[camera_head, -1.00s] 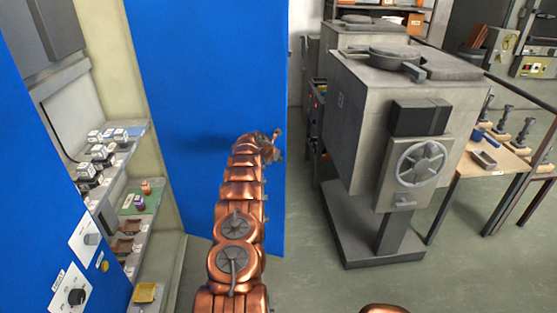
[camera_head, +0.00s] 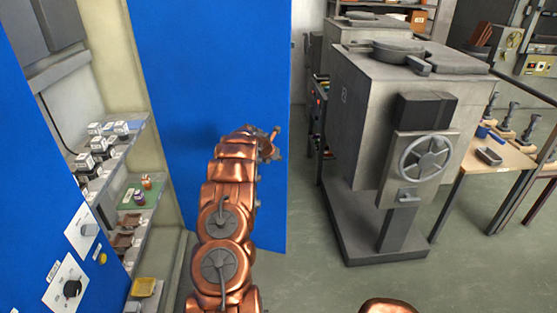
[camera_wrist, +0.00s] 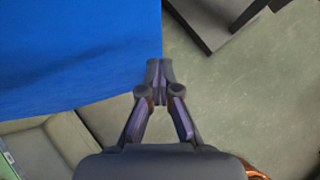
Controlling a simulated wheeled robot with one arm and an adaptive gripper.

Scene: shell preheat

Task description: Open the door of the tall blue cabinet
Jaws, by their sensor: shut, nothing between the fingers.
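The tall blue cabinet (camera_head: 28,150) is at the left of the head view, with its inside shelves exposed. Its blue door (camera_head: 215,70) stands swung open, a broad panel behind my arm. In the wrist view the door (camera_wrist: 75,50) fills the upper left. My gripper (camera_head: 274,140) is near the door's free edge in the head view, partly hidden by my arm. In the wrist view my gripper (camera_wrist: 159,70) is shut and empty, with its fingertips beside the door's corner. I cannot tell whether it touches the door.
Shelves (camera_head: 140,205) inside the cabinet hold several small boxes and parts. A grey machine with a handwheel (camera_head: 400,160) stands right of the door. A wooden table (camera_head: 505,160) is further right. Green floor (camera_head: 320,280) is free between door and machine.

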